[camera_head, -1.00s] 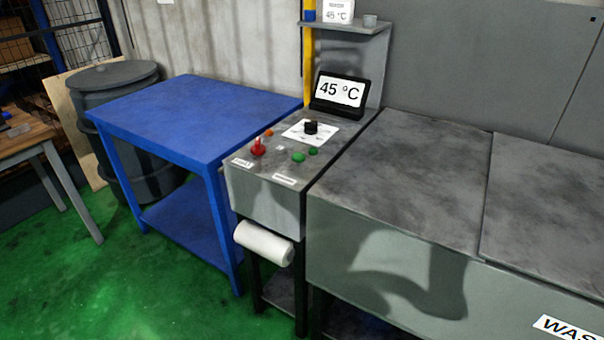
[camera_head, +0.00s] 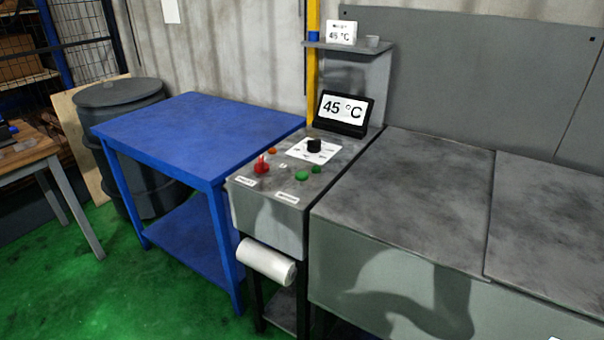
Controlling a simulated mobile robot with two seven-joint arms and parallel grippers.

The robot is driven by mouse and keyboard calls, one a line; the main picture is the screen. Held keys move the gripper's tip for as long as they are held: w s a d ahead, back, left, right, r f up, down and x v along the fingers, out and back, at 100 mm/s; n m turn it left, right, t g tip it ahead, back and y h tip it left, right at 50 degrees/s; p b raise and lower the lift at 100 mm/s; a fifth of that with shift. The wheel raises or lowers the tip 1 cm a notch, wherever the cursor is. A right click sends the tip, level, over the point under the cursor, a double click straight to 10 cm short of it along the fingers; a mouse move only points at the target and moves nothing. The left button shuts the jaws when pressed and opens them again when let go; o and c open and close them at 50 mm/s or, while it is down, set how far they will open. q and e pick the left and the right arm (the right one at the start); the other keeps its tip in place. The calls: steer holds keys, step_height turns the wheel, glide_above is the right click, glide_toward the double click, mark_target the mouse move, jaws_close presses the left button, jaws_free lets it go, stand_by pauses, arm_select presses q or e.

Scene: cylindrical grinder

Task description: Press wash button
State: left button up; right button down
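A grey control panel (camera_head: 268,186) stands between a blue table and a grey washing machine. A black rotary knob (camera_head: 314,146) sits on a white dial plate. Small white labels (camera_head: 287,198) lie along the front edge, too small to read. I cannot tell which button is the wash button. Neither of my grippers is in view.
The blue table (camera_head: 200,130) is bare. The flat-topped grey machine (camera_head: 400,195) fills the right. A white roll (camera_head: 266,261) hangs below the panel. A dark barrel (camera_head: 125,105) stands behind the table. Green floor shows at lower left.

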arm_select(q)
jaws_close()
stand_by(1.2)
